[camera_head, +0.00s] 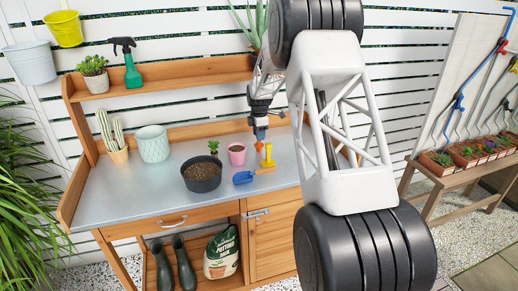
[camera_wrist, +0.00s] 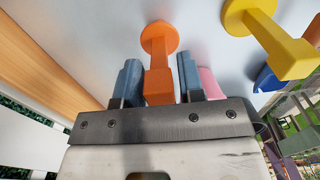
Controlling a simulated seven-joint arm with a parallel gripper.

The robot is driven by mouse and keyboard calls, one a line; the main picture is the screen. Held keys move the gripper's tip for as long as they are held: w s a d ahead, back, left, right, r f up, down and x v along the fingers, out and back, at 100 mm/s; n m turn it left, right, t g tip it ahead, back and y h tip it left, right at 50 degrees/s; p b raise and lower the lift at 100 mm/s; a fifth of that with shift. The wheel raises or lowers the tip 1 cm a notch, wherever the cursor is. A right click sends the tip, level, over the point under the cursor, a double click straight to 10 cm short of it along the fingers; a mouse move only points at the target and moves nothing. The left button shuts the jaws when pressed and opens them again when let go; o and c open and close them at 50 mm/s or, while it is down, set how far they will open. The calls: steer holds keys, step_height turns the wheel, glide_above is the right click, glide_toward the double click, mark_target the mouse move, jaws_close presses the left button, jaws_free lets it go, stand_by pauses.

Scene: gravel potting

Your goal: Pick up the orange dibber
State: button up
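The orange dibber (camera_wrist: 160,60) is between my gripper's two blue-grey fingers in the wrist view. Its block-shaped end points toward my palm and its round flange lies beyond the fingertips. My gripper (camera_wrist: 160,70) looks open around it, with narrow gaps at both sides. In the head view my gripper (camera_head: 260,134) points down over the bench, and the orange of the dibber (camera_head: 259,146) shows just below the fingers. Its lower part is hard to make out.
A yellow tool (camera_wrist: 270,38) of like shape stands close to the right. The bench's left front (camera_head: 120,205) is clear.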

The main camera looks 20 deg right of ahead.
jaws_close()
steer(key=shift+r, duration=5.05)
steer(key=shift+a, duration=0.1)
steer(key=s+a+r, duration=0.2)
steer(key=a, duration=0.3)
steer(key=s+a+r, duration=0.1)
steer(key=s+a, duration=0.2)
steer(key=a, duration=0.3)
steer(key=shift+r, duration=0.35)
steer(key=shift+a, duration=0.1)
